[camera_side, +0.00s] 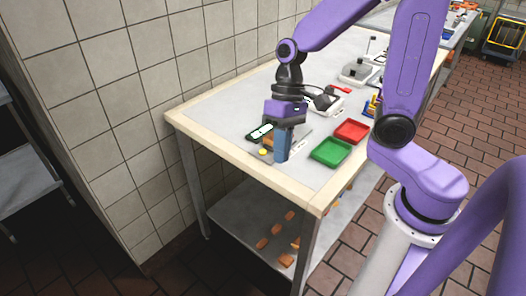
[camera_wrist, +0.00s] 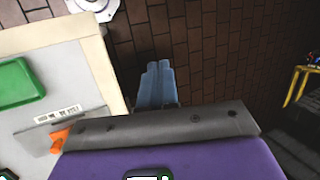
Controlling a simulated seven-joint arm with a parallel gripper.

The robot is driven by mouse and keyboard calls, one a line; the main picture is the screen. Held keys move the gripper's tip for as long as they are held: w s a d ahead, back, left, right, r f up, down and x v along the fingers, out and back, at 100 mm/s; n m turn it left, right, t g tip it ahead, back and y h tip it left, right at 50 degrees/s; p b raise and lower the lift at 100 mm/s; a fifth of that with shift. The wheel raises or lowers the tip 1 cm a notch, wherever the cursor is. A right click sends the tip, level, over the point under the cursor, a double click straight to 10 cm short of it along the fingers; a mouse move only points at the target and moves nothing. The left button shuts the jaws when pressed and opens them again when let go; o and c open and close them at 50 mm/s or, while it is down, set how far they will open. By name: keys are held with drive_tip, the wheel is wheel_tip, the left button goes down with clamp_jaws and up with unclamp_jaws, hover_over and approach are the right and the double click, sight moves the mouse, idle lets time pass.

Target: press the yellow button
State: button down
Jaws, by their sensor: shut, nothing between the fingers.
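The yellow button (camera_side: 263,152) is a small round spot on the table (camera_side: 232,144), seen in the side view near the table's left front part. My gripper (camera_side: 282,158) points down just to the right of the button, with its blue fingers together and nothing visible between them. Whether the fingertips touch the table cannot be told. In the wrist view my blue fingers (camera_wrist: 159,66) lie side by side, and the yellow button does not show there.
A green tray (camera_side: 331,151) and a red tray (camera_side: 351,132) stand right of my gripper. A dark green device with a white face (camera_side: 260,132) lies behind the button. An orange-handled tool (camera_wrist: 60,139) shows in the wrist view. Bare table lies in front.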

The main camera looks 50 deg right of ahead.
drive_tip(key=w+m+t+y, duration=0.1)
drive_tip(key=w+m+y, duration=0.1)
drive_tip(key=w+m, duration=0.35)
drive_tip(key=m+t, duration=0.8)
drive_tip(key=m, duration=0.6)
hover_over(266, 152)
drive_tip(key=shift+d+f, duration=0.15)
drive_tip(key=shift+f, duration=1.65)
drive_tip(key=shift+f, duration=4.45)
drive_tip(key=shift+f, duration=0.15)
drive_tip(key=shift+f, duration=0.25)
